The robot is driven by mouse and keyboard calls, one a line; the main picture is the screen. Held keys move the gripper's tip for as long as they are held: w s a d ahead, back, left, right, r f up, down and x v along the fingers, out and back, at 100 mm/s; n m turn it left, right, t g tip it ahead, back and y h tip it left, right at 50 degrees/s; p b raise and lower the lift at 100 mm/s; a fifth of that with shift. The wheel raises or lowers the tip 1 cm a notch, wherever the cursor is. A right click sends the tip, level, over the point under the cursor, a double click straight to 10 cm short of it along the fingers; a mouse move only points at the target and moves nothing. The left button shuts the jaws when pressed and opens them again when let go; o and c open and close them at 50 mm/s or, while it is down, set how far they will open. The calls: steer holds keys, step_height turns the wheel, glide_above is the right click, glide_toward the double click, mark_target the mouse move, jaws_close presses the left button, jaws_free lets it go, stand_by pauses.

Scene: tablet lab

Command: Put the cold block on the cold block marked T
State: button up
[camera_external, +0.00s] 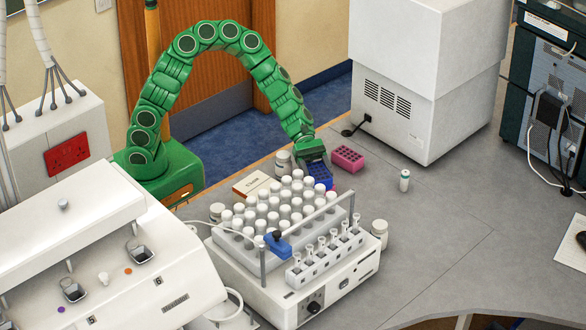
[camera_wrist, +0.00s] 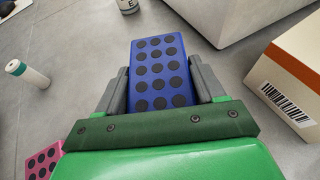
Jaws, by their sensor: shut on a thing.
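My gripper (camera_external: 316,160) is shut on a blue cold block (camera_external: 320,174) with rows of dark round wells. In the wrist view the blue block (camera_wrist: 157,70) sits between the two grey fingers (camera_wrist: 160,92), its wells facing the camera. A pink cold block (camera_external: 347,158) with dark wells lies on the bench just right of my gripper; a pink block (camera_wrist: 42,162) also shows at the lower left of the wrist view. A thin magenta edge shows under the blue block in the external view; I cannot tell what it belongs to. No T mark is readable.
A rack of white-capped bottles (camera_external: 285,205) stands on a white machine (camera_external: 330,290) in front of my gripper. A cardboard box (camera_external: 254,184) lies to the left. A large white cabinet (camera_external: 425,80) stands behind.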

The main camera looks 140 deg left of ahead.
steer(key=shift+f, duration=0.1)
steer(key=o, duration=1.2)
steer(key=shift+v, duration=3.8)
